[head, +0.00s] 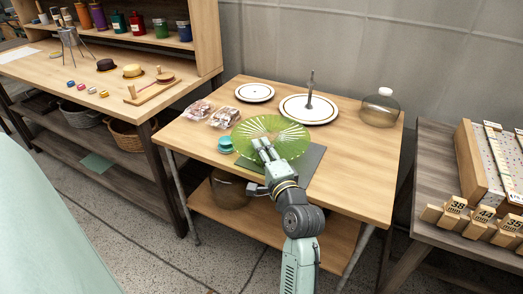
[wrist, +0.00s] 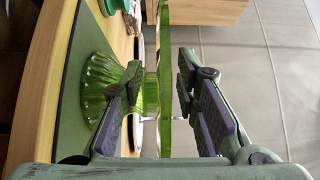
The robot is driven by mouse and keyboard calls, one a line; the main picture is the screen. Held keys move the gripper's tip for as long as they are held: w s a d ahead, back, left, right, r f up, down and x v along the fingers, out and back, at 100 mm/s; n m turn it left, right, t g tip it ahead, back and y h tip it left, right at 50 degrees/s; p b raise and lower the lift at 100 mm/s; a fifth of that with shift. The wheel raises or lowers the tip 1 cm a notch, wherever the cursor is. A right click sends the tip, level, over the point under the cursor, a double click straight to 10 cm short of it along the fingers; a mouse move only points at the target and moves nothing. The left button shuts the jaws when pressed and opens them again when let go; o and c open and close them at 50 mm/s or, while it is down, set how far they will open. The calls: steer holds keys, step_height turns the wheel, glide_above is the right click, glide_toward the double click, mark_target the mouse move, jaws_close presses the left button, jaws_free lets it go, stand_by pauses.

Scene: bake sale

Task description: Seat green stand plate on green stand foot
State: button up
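The green stand plate (head: 286,132) is a wide ribbed green glass disc over the dark mat. In the wrist view the plate (wrist: 165,120) shows edge-on. The green stand foot (wrist: 96,85) stands on the mat, its flared base down and its stem towards the plate's underside. The plate appears to rest on the foot's top, but a finger partly hides the joint. In the head view the plate hides the foot. My gripper (head: 264,147) is at the plate's near edge. In the wrist view my gripper (wrist: 160,82) has one finger on each side of the plate, with visible gaps.
The dark green mat (head: 312,160) lies under the stand. A turquoise container (head: 225,145) and wrapped packets (head: 224,117) are to the left. Behind are a white plate (head: 254,92), a white plate with an upright rod (head: 309,108) and a glass jar (head: 380,107). The table's right front is clear.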

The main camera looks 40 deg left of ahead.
steer(key=v, duration=1.1)
steer(key=shift+d, duration=0.2)
steer(key=shift+s+r, duration=0.1)
steer(key=shift+s, duration=0.05)
